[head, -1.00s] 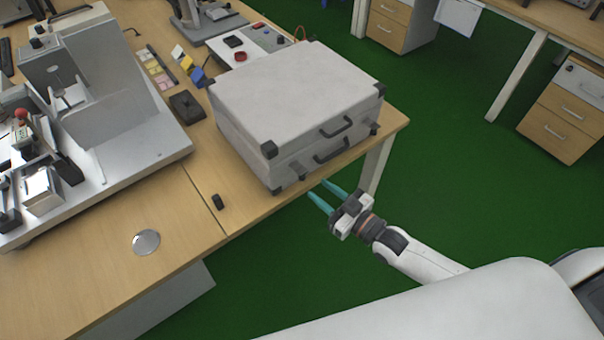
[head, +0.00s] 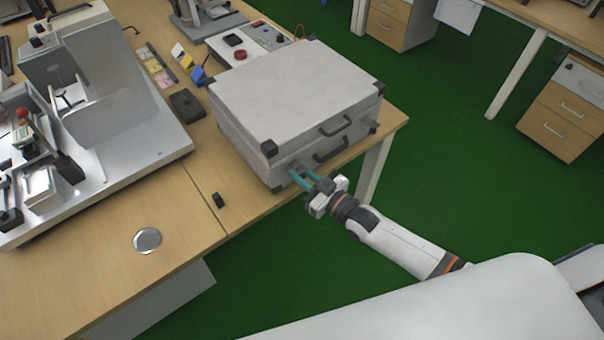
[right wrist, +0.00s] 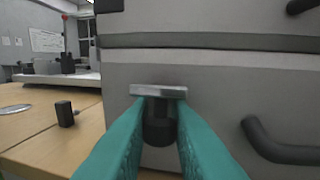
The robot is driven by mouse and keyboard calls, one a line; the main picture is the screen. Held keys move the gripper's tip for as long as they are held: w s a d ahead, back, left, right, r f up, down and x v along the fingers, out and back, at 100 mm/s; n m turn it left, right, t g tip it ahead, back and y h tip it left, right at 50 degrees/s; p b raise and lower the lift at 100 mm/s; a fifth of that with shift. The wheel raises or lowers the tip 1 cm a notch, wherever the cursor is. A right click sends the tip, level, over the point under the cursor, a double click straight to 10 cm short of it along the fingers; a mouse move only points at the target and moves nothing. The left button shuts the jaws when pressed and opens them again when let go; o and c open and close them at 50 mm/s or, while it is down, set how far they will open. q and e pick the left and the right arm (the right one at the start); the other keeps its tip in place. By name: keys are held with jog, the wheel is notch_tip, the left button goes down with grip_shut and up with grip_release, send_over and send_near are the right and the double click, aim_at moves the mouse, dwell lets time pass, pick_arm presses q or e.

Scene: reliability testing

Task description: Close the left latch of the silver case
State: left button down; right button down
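The silver case (head: 295,90) stands on the wooden desk with its lid down. Its left latch shows in the right wrist view as a metal plate (right wrist: 158,91) with a dark part (right wrist: 160,130) hanging below it, under the lid seam. In the head view my fingers partly hide this latch. My right gripper (head: 302,174) has its teal fingers apart and pointing at the case front. In the right wrist view its fingertips (right wrist: 160,112) lie on either side of the dark latch part, just below the plate; I cannot tell whether they touch it. My left gripper is not in view.
Two dark handles are on the case front, on the lid (head: 335,126) and on the lower half (head: 331,148). A small black object (head: 218,200) and a round metal disc (head: 147,240) lie on the desk to the left. Open floor lies before the desk.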

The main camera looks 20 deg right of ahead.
aim_at(296, 166)
jog(key=shift+r+p, duration=0.25)
jog(key=shift+p, duration=0.35)
notch_tip(296, 166, up, 3)
jog(key=g+h+p, duration=0.2)
jog(key=g+p, duration=0.2)
jog(key=p, duration=0.3)
jog(key=m+g+h+p, duration=0.1)
jog(key=g+p, duration=0.3)
jog(key=p, duration=0.4)
jog(key=shift+w+r+h, duration=0.1)
jog(key=shift+r+h, duration=0.05)
jog(key=shift+h, duration=0.25)
jog(key=shift+w+r+g+h+p, duration=0.1)
jog(key=shift+r+g+h+p, duration=0.15)
jog(key=shift+g+p, duration=0.5)
jog(key=shift+w+a+g+h, duration=0.15)
jog(key=shift+g+h, duration=0.2)
jog(key=shift+g, duration=0.6)
jog(key=shift+w+a+r+m+g+h, duration=0.15)
jog(key=shift+g+h, duration=0.1)
jog(key=shift+g, duration=0.3)
jog(key=shift+w+d+r+m+g+h, duration=0.1)
jog(key=shift+g+h, duration=0.1)
jog(key=shift+g, duration=0.3)
jog(key=shift+w+a+r+m+g+h, duration=0.15)
jog(key=shift+g+h, duration=0.1)
jog(key=shift+g, duration=0.3)
jog(key=shift+s+d+f, duration=0.1)
jog(key=c, duration=1.4)
grip_release()
